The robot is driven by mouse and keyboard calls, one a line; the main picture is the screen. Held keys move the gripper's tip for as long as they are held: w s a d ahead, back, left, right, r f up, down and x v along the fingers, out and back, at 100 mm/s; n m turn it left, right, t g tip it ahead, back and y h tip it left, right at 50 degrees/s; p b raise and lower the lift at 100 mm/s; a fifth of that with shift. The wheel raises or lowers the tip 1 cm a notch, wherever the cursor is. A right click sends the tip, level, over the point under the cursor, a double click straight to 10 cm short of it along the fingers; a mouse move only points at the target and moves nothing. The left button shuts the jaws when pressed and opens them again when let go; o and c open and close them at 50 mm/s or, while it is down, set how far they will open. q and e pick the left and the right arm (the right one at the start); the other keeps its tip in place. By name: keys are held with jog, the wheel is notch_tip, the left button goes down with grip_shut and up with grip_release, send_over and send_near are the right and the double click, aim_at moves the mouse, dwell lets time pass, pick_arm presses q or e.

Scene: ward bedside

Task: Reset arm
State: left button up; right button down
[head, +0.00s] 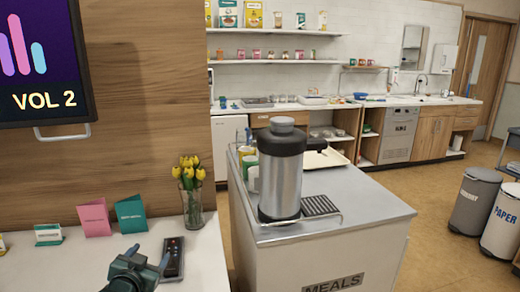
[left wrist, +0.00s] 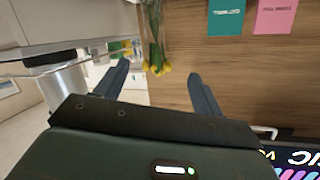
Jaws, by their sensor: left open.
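My left gripper (head: 148,257) is low in the head view, over the white bedside surface (head: 70,268), to the left of the remote. It is open, with nothing between its fingers. In the left wrist view both dark fingers (left wrist: 159,70) stand apart. That view is upside down, and yellow flowers (left wrist: 157,68) show beyond the gap between the fingers. My right gripper is in neither view.
A black remote (head: 173,258) lies close to the gripper. A glass vase of yellow tulips (head: 191,205), a pink card (head: 94,217) and a green card (head: 131,215) stand behind. A steel urn (head: 281,175) stands on the meals trolley (head: 330,258). A screen (head: 40,60) hangs upper left.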

pick_arm(q)
jog(key=s+d+f+g+h, duration=0.1)
jog(key=s+d+f, duration=0.35)
jog(key=s, duration=0.25)
jog(key=s+d+f+g+h, duration=0.1)
jog(key=s+d+f, duration=0.3)
jog(key=s+f, duration=0.25)
jog(key=s+d+f+g, duration=0.1)
jog(key=s+d, duration=0.2)
jog(key=s, duration=0.6)
jog(key=s+d+f+g+h, duration=0.1)
jog(key=s+d+f, duration=0.1)
jog(key=s, duration=0.7)
jog(key=shift+s+d+f+n+g, duration=0.2)
jog(key=shift+s+d+n+g, duration=0.15)
jog(key=shift+d, duration=0.3)
